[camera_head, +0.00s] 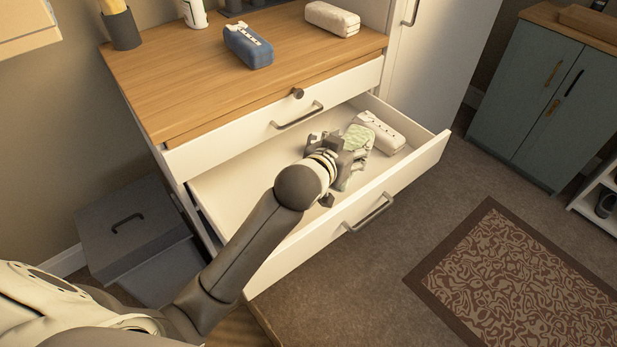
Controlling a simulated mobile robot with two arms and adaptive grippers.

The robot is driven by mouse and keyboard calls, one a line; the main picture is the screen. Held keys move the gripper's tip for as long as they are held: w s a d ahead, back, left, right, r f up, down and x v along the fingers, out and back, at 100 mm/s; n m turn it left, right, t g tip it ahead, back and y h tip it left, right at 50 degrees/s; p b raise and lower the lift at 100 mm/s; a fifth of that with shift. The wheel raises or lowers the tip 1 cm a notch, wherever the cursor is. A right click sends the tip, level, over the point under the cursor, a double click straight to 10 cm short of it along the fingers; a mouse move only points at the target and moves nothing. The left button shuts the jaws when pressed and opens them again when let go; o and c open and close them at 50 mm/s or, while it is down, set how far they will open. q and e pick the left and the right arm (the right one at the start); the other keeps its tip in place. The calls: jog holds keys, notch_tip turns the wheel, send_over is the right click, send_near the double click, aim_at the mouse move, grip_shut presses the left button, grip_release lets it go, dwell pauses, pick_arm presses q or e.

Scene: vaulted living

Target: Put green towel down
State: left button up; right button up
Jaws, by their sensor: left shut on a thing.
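The pale green towel (357,139) is at my left gripper (349,157), inside the open drawer (238,187) of the white dresser. My left gripper is shut on the towel, and its fingers hide part of it. I cannot tell whether the towel touches the drawer floor. A white, soft-looking bundle (378,131) lies in the drawer just beyond the towel, at the right end. My right gripper is not in view.
The wooden dresser top (190,90) holds a blue case (248,46), a beige case (332,19) and a dark cup (122,30). A grey bin (135,230) stands at left. A patterned rug (510,280) lies at right. The drawer's left part is empty.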

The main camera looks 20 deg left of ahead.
pick_arm(q)
jog(key=shift+w+f+b, duration=0.3)
jog(key=shift+w+f, duration=0.1)
jog(key=shift+w, duration=0.1)
jog(key=s+a+f+b, duration=0.1)
jog(key=a+f, duration=0.2)
jog(key=a, duration=0.1)
jog(key=a+f+b, duration=0.1)
jog(key=a+f, duration=0.2)
jog(key=a, duration=0.2)
jog(key=s+a+f+b, duration=0.1)
jog(key=a+f, duration=0.2)
jog(key=a, duration=0.1)
jog(key=shift+s+a+f, duration=0.15)
jog(key=shift+s+f, duration=0.1)
jog(key=shift+s, duration=0.1)
jog(key=f, duration=0.3)
jog(key=shift+a+b, duration=0.2)
jog(key=shift+b, duration=0.2)
jog(key=shift+f, duration=0.2)
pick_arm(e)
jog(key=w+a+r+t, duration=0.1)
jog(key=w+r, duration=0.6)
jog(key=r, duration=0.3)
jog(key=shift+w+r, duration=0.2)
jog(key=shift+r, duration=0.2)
pick_arm(q)
jog(key=o, duration=1.1)
jog(key=shift+f, duration=0.1)
